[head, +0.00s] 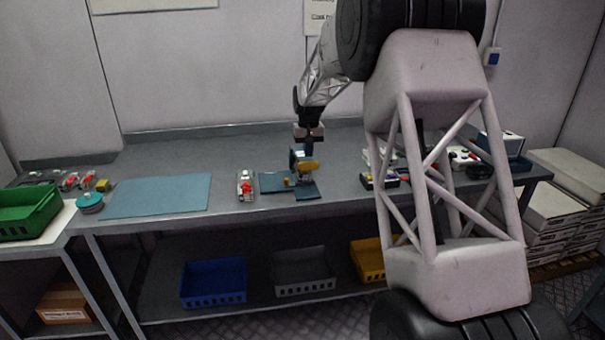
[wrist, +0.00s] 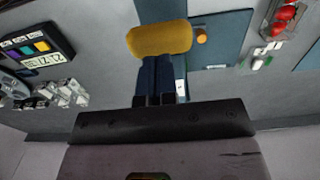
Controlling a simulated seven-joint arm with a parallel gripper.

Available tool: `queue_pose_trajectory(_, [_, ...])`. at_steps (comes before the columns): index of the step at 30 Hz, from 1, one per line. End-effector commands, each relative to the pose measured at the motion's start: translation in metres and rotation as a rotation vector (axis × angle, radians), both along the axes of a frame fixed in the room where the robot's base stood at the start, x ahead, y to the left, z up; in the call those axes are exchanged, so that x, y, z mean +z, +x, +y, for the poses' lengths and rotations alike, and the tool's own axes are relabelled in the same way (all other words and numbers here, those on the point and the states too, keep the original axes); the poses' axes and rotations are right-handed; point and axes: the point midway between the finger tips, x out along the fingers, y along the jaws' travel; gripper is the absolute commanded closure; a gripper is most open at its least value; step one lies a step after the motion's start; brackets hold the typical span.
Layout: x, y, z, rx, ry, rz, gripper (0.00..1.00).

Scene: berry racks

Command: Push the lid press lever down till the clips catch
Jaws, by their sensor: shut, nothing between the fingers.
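The lid press (head: 296,160) stands on a blue base on the bench, with a yellow lever handle (head: 310,166) on its front. In the wrist view the yellow handle (wrist: 160,38) lies crosswise just beyond my fingertips. My gripper (head: 309,148) is above the press, pointing down. In the wrist view my gripper (wrist: 158,62) has its two dark blue fingers side by side, shut and empty. The fingertips overlap the handle's edge in the picture; I cannot tell whether they touch it. The clips and lid are hidden behind the gripper and handle.
A blue plate (head: 271,182) with an orange knob (head: 288,182) adjoins the press. A clear punnet of red berries (head: 245,186) stands to the left, then a teal mat (head: 158,196). A dark device (wrist: 33,50) with coloured labels lies on the other side. Bare bench lies behind the press.

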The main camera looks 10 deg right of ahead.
Motion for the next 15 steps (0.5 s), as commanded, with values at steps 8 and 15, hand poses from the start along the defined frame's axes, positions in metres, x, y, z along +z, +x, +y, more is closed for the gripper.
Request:
queue_pose_trajectory(8, [-0.0045,0.0000,0.0000,0.000,0.000,0.000,1.00])
queue_pose_trajectory(15, [-0.0097,0.0000,0.0000,0.000,0.000,0.000,1.00])
